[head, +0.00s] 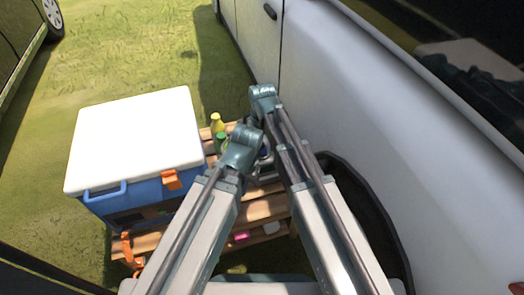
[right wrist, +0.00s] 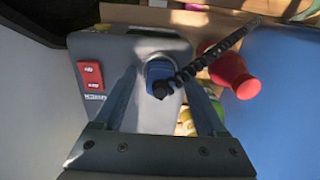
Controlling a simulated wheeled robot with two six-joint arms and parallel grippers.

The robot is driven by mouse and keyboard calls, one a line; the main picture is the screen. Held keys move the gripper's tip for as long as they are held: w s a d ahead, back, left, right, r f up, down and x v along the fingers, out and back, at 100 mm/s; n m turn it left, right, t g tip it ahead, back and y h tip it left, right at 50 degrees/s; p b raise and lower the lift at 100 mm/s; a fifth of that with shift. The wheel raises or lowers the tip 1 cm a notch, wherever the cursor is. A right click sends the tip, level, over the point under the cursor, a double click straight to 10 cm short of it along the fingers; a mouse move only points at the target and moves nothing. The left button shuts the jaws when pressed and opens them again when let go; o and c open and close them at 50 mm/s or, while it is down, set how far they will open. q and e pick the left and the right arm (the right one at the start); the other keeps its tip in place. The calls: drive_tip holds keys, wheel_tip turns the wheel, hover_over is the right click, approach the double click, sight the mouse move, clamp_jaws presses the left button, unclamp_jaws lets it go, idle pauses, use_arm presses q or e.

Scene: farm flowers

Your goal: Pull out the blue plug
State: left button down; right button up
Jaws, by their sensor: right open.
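The blue plug (right wrist: 158,72) sits in the face of a grey box (right wrist: 120,55) in the right wrist view. A black coiled cable (right wrist: 210,57) runs from it to the upper right. My right gripper (right wrist: 162,82) is open, with one finger on each side of the plug. I cannot tell whether the fingers touch it. In the head view the plug is hidden behind my arms. My left gripper does not show; only its arm does.
A red switch (right wrist: 91,75) is on the box's left. A red bottle (right wrist: 230,70) stands to the right. In the head view, a blue cooler with a white lid (head: 135,140) stands left on a wooden pallet table (head: 265,207). A white vehicle (head: 340,90) is close on the right.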

sight(262, 144)
idle(0.7)
clamp_jaws()
drive_tip(key=shift+r, duration=0.1)
idle(0.4)
drive_tip(key=shift+r+p, duration=2.95)
drive_tip(key=shift+p, duration=0.1)
